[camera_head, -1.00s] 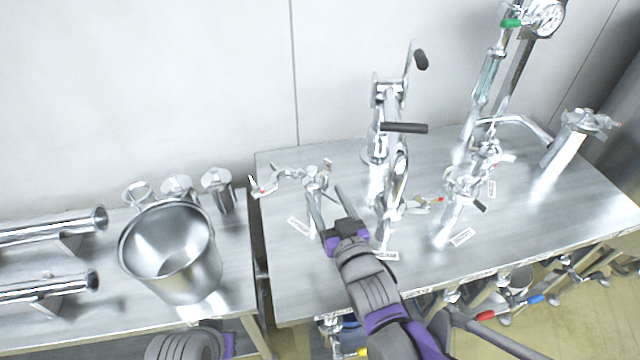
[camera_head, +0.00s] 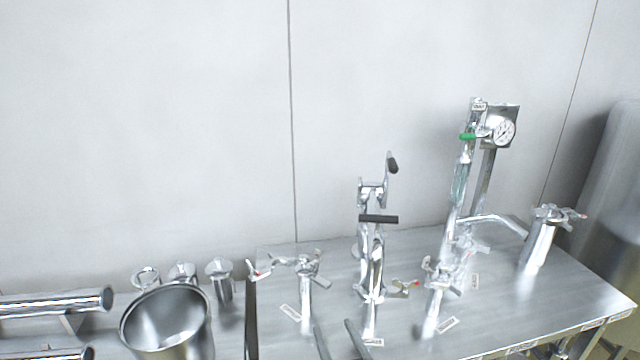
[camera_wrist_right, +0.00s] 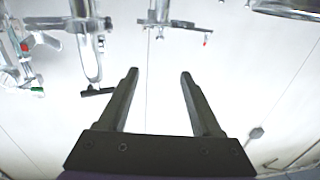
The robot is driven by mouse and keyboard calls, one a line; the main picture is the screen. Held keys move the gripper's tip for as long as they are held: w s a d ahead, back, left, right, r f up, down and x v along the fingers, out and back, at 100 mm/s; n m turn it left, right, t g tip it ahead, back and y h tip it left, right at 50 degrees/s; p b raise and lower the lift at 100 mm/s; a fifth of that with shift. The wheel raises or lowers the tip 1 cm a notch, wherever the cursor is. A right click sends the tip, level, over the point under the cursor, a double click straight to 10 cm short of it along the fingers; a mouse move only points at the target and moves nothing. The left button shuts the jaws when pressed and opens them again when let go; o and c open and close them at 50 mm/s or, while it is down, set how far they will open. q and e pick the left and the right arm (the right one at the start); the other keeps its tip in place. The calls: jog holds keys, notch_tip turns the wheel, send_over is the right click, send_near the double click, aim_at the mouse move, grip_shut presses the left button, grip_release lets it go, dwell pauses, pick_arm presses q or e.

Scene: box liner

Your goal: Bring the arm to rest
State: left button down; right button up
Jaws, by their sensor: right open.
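My right gripper (camera_head: 338,342) shows only by its two dark grey fingers at the bottom edge of the head view. They stand apart with nothing between them, in front of the right metal table. The rest of the arm is below the picture. In the right wrist view, both fingers of the gripper (camera_wrist_right: 158,75) are spread, with only pale wall behind the gap. My left gripper is not in view.
Left of the fingers stands a metal valve fitting (camera_head: 307,275); right of them stands a clamp-like fitting with black handles (camera_head: 370,250). A gauge stand (camera_head: 480,170) and a metal canister (camera_head: 538,245) are farther right. A steel pot (camera_head: 168,320) stands left. The wall above is bare.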

pick_arm(q)
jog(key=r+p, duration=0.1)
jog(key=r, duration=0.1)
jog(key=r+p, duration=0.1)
jog(key=p, duration=0.1)
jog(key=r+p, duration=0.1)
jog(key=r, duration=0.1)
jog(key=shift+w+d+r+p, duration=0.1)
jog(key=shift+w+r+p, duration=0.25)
jog(key=shift+p, duration=0.05)
pick_arm(e)
jog(key=s+d+f+m+g+h, duration=0.1)
jog(key=s+d+f+g, duration=0.2)
jog(key=s+d+g, duration=0.1)
jog(key=s+d+f+m+g+h, duration=0.1)
jog(key=s+d+f+g+h, duration=0.1)
jog(key=s, duration=0.7)
jog(key=s+d+f+m+g+h, duration=0.1)
jog(key=s+d+f+g+h, duration=0.1)
jog(key=s+d+f+g, duration=0.2)
jog(key=s+d+g, duration=0.1)
jog(key=s+d, duration=0.2)
jog(key=d, duration=0.1)
jog(key=shift+d+f+g, duration=0.25)
jog(key=shift+d+g, duration=0.1)
jog(key=shift+g, duration=0.05)
jog(key=shift+s, duration=0.15)
